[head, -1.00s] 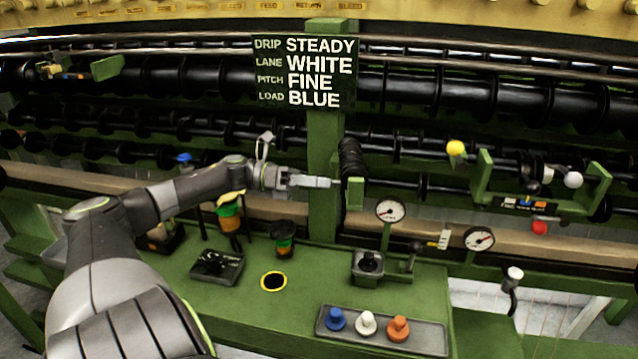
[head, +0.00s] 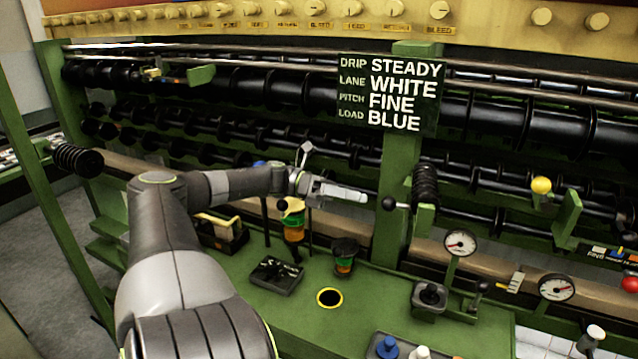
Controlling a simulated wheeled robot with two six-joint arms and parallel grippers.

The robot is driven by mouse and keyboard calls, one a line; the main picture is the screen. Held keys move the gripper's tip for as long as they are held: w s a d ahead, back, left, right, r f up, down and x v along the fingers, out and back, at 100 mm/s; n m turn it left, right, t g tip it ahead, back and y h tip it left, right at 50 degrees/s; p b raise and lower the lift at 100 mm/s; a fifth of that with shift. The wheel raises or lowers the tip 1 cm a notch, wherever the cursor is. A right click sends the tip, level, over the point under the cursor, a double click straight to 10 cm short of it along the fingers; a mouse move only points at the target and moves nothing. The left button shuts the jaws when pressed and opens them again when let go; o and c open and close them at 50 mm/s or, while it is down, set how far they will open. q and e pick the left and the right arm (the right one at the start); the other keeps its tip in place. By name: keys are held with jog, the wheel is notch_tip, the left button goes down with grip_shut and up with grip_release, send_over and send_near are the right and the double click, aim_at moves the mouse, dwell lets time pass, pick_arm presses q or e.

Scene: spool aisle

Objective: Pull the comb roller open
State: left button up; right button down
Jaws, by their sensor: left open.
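A black ribbed roller (head: 426,187), which looks like the comb roller, sits on a green bracket at the central green post. A short rod with a round black knob (head: 388,203) sticks out from its left side. My left gripper (head: 362,196) comes in from the left and points right at the knob. It is open and empty, with a small gap in the picture between its pale fingertips and the knob. The space between its fingers is hard to make out from this side. My right gripper is not in view.
A green sign (head: 390,92) hangs above the roller. Below my left arm, the green bench (head: 290,305) carries thread spools (head: 293,225), a black box (head: 276,275) and a yellow-rimmed hole (head: 330,298). Gauges (head: 460,243) stand to the right. Another ribbed black roller (head: 78,160) is at far left.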

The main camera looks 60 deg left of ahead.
pick_arm(q)
jog(key=b+v, duration=0.1)
jog(key=v, duration=0.7)
jog(key=shift+s+a, duration=0.15)
jog(key=shift+a, duration=0.15)
